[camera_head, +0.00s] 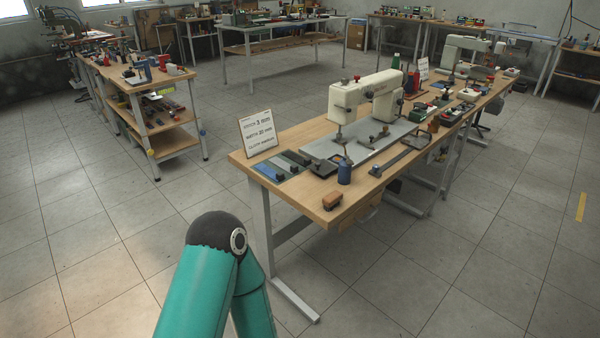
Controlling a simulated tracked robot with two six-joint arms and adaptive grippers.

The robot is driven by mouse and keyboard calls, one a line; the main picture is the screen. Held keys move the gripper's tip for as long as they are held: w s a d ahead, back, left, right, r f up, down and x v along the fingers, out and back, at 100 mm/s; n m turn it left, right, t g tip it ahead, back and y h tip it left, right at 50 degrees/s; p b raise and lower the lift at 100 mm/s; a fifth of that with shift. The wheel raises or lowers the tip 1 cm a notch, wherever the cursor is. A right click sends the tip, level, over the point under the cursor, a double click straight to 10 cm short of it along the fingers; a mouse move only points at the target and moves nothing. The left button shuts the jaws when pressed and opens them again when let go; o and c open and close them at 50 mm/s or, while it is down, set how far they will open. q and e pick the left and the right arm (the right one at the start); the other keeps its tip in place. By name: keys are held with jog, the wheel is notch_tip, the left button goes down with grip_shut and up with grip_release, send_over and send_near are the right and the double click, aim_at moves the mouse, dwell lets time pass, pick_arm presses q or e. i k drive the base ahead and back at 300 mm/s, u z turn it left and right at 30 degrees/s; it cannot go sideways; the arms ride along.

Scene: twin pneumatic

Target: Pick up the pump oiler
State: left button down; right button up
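A small dark blue can (344,173) stands upright near the front edge of the nearest workbench, with what looks like a thin spout on top. It may be the pump oiler, but it is too small to be sure. A green bottle (396,62) stands farther back behind the white sewing machine. One of my teal arms shows at the bottom, bent at a dark joint. Neither gripper is in view, and nothing is seen touching the can.
The nearest workbench (235,156) carries a white sewing machine (350,98), a sign card (257,134), a brown block (332,201) and several small tools. A second sewing machine (462,50) stands farther back. A shelved bench (176,146) is at left. Open tiled floor lies between them.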

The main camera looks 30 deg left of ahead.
aim_at(345, 171)
jog(key=u, duration=1)
jog(key=i, duration=1)
jog(key=z, duration=0.05)
jog(key=k, duration=0.9)
jog(key=u, duration=0.2)
jog(key=i, duration=0.95)
jog(key=z, duration=0.1)
